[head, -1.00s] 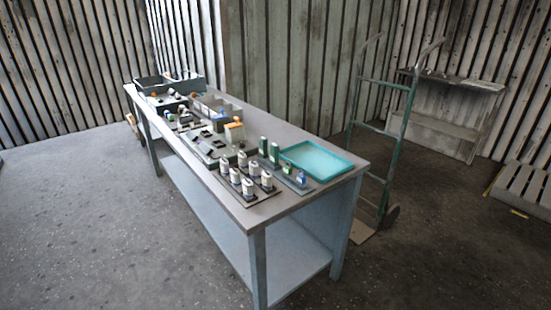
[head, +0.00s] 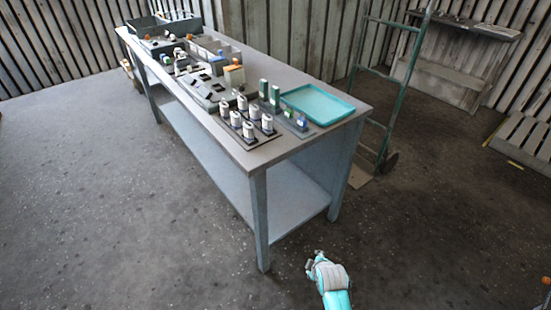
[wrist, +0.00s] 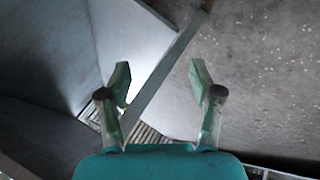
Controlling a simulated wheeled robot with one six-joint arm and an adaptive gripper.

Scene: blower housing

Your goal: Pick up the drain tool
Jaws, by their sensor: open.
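I cannot tell which item is the drain tool at this size. The crowded table (head: 300,150) in the head view holds several small parts and tools, some with orange ends, around a grey housing (head: 211,90) and in bins. My gripper (head: 312,260) is low in front of the table's near end, apart from it. In the wrist view my gripper (wrist: 160,75) has its two fingers spread, with nothing between them; a table leg shows beyond.
Several white cylinders (head: 241,103) stand on dark plates near the table's front edge. Two green blocks (head: 269,92) and a teal tray (head: 317,104) are beside them. A dark bin (head: 164,45) is at the far end. A green hand truck (head: 392,110) stands right. The floor left is clear.

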